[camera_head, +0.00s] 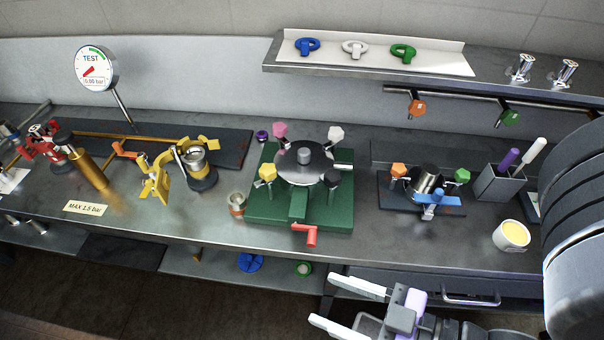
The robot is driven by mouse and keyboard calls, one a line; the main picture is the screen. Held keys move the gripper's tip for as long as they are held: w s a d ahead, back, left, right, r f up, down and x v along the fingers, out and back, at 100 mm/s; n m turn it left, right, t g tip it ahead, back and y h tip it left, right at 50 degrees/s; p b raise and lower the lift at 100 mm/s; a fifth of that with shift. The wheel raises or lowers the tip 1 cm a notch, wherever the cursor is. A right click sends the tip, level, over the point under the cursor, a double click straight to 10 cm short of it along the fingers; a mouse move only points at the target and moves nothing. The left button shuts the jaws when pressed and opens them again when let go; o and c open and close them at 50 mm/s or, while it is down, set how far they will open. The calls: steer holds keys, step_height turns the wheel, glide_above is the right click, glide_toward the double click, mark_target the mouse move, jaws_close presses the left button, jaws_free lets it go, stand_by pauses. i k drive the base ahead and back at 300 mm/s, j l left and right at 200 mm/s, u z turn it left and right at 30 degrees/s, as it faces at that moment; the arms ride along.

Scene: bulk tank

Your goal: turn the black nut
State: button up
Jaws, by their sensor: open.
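The black nut (331,179) sits at the front right of a round steel lid (304,160) on a green base (270,212). A pink nut (280,130), a white nut (336,133) and a yellow nut (266,174) stand around the same lid. My gripper (321,298) is at the bottom of the view, in front of the bench edge. Its two pale fingers are apart and point left, with nothing between them. It is well clear of the black nut.
A red handle (308,234) sticks out at the front of the green base. A smaller fixture with a blue handle (434,202) and a cup (511,236) stand to the right. A small jar (236,203) stands left of the base. A shelf (375,55) hangs above.

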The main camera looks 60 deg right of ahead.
mark_target(333, 179)
steer(key=k+l, duration=0.1)
steer(key=k, duration=0.35)
steer(key=k+l, duration=0.15)
steer(key=k, duration=0.35)
